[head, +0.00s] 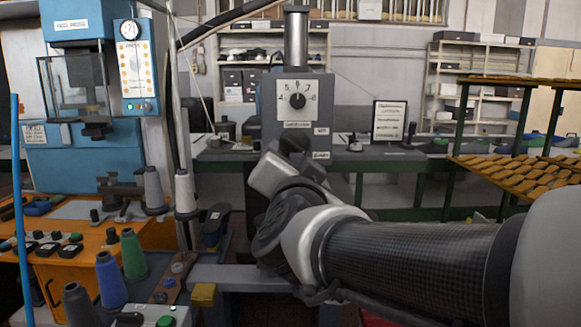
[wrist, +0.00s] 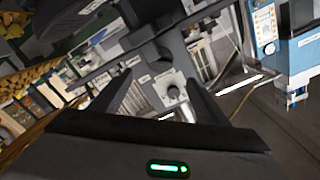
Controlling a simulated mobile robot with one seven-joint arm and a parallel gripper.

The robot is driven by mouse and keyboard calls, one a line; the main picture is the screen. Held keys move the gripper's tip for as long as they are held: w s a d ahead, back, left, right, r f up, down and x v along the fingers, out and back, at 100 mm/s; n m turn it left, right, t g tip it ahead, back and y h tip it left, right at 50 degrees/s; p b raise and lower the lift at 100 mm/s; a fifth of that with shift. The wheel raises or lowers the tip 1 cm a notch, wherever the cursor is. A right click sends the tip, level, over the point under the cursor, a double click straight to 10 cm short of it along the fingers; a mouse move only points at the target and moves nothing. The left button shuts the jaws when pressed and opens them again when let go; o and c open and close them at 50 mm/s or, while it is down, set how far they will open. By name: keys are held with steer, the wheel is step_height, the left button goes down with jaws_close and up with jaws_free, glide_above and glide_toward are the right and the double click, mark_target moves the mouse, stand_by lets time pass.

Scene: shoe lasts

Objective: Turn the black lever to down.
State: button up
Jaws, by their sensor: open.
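A grey machine (head: 323,98) with a round metal post on top stands ahead of me. Its front has a numbered dial with a black knob (head: 297,101) and small labels too small to read for certain. I cannot make out the black lever; my arm covers the lower part of the machine front in the head view. My gripper's two dark fingers show in the wrist view (wrist: 161,82), apart with a gap between them. I see nothing held. In the head view my wrist hides the fingertips.
A blue press (head: 80,150) stands at left, behind an orange bench (head: 85,240) with thread cones and buttons. A green-legged table (head: 385,156) runs behind the grey machine. A rack of brown pieces (head: 520,170) stands at right. A grey beam (head: 225,278) crosses low in front.

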steer(key=s, duration=0.5)
steer(key=shift+p, duration=0.4)
